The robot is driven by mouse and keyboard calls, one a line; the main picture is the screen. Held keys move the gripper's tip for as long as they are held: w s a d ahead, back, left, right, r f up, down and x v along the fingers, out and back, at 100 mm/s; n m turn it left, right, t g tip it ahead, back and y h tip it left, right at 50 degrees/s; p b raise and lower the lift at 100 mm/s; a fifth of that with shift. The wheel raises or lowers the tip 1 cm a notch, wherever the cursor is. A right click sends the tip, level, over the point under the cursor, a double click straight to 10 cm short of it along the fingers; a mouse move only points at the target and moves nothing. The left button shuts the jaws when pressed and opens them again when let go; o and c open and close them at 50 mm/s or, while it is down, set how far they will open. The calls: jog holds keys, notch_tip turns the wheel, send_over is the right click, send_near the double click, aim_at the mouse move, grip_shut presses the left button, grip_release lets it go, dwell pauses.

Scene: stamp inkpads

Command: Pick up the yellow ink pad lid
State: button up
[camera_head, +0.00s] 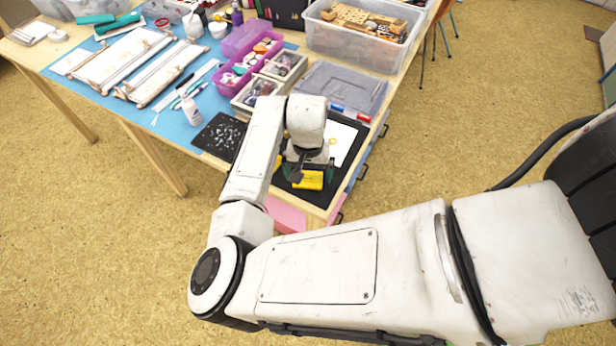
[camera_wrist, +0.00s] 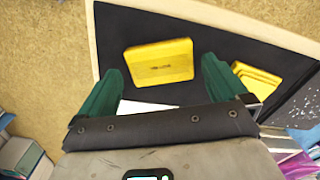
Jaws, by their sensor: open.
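The yellow ink pad lid (camera_wrist: 160,63) is a flat yellow block with small dark lettering on its top. It lies on a black mat (camera_wrist: 208,28) and also shows in the head view (camera_head: 308,181). My gripper (camera_wrist: 162,67) is open, with its two green fingers spread to the left and right of the lid as the wrist view sees it. I see no contact, and the height of the fingers above the mat is hard to judge. A second yellow piece with a raised rim (camera_wrist: 258,82) lies to the right, partly hidden behind the right finger.
White paper (camera_head: 342,138) with a yellow mark lies on the mat behind my gripper. The wooden table edge (camera_wrist: 95,40) is close to the lid.

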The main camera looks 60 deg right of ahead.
jog(key=shift+w+f, duration=0.1)
jog(key=shift+f, duration=0.65)
jog(key=shift+c, duration=0.3)
jog(key=c, duration=0.8)
jog(key=shift+r, duration=0.15)
